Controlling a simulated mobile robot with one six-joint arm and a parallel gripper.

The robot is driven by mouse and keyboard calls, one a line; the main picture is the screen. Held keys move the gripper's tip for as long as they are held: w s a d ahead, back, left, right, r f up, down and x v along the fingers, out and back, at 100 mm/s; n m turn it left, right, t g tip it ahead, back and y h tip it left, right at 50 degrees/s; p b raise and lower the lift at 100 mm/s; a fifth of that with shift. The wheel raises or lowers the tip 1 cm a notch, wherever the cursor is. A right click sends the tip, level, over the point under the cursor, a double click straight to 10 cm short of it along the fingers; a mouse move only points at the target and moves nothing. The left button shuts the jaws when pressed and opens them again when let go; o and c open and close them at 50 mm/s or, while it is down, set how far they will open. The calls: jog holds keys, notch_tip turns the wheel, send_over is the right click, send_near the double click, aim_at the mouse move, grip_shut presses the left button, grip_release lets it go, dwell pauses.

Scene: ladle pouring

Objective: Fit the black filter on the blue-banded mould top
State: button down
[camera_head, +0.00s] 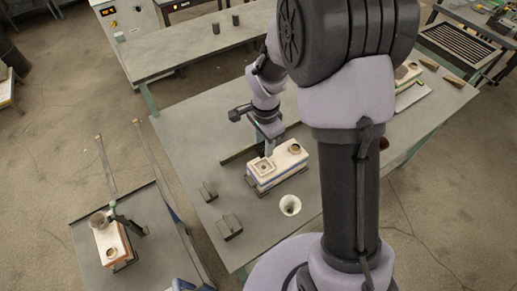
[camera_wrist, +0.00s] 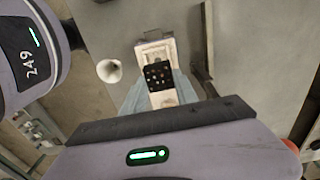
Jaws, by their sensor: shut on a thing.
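The blue-banded mould (camera_head: 283,168) is a pale block on the grey table, with a square recess at its left end and a round cup at its right end. In the wrist view the mould (camera_wrist: 160,99) lies below the filter. The black filter (camera_wrist: 158,77) is a square plate with several holes. My gripper (camera_wrist: 158,84) is shut on the filter and holds it over the mould's middle in that view. The gap between them cannot be judged. In the head view my gripper (camera_head: 268,146) is just behind the mould, and I cannot make out the filter.
A cream funnel (camera_head: 290,205) stands in front of the mould. Two dark blocks (camera_head: 208,190) (camera_head: 229,227) lie to its left. A dark rail (camera_head: 238,153) runs behind the mould. Another mould (camera_head: 112,245) sits on the lower-left table.

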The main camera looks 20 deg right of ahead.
jog(key=shift+s+d+f+b, duration=0.15)
jog(key=shift+s+f+b, duration=0.05)
jog(key=shift+f+b, duration=0.25)
jog(key=b, duration=0.4)
send_over(265, 168)
jog(key=shift+w+f, duration=0.15)
jog(key=shift+f, duration=1.4)
jog(key=shift+w+f, duration=0.15)
jog(key=shift+f, duration=1.35)
jog(key=shift+f+b, duration=0.9)
jog(key=shift+s, duration=0.1)
jog(key=c, duration=0.9)
grip_release()
jog(key=shift+s+f, duration=0.1)
jog(key=shift+o, duration=0.2)
notch_tip(265, 168, up, 18)
jog(key=p, duration=0.4)
jog(key=shift+w+p, duration=0.25)
jog(key=shift+p, duration=0.15)
